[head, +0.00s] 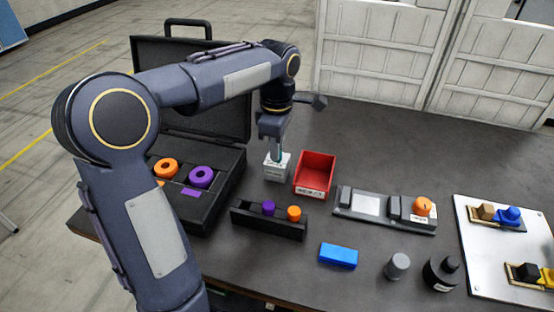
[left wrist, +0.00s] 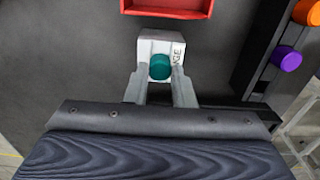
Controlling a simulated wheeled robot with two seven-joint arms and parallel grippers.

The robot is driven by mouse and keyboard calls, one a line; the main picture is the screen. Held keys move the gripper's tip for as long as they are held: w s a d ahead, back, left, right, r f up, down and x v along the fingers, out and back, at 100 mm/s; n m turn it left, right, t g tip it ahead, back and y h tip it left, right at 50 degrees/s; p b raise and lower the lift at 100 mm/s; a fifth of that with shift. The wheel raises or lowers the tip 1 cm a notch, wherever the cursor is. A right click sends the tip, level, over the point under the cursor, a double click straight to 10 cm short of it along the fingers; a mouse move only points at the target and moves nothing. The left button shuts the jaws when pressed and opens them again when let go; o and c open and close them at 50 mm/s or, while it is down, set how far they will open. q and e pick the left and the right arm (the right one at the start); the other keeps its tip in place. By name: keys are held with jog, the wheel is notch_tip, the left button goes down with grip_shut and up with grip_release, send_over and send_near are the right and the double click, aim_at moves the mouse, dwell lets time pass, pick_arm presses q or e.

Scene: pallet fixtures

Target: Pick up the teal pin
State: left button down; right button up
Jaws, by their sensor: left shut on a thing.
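The teal pin (left wrist: 160,67) shows in the left wrist view as a round teal top between my left gripper's fingertips. In the head view a thin strip of teal shows at the fingers, just above a small white block with dark lettering (head: 277,170). The white block also shows in the left wrist view (left wrist: 160,45), around and behind the pin. My left gripper (head: 276,150) points down and is shut on the teal pin. I cannot tell whether the pin's lower end is still inside the block. My right gripper is not in view.
A red bin (head: 315,172) stands just right of the block. A black rack (head: 268,222) with a purple and an orange pin is in front. An open black case (head: 222,205) with rings lies left. A blue block (head: 338,255) and grey weights sit at the front right.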

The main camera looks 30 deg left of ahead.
pick_arm(q)
jog(key=shift+r, duration=0.1)
notch_tip(320, 180, up, 10)
jog(key=p, duration=0.1)
jog(key=shift+p, duration=0.3)
dwell(0.8)
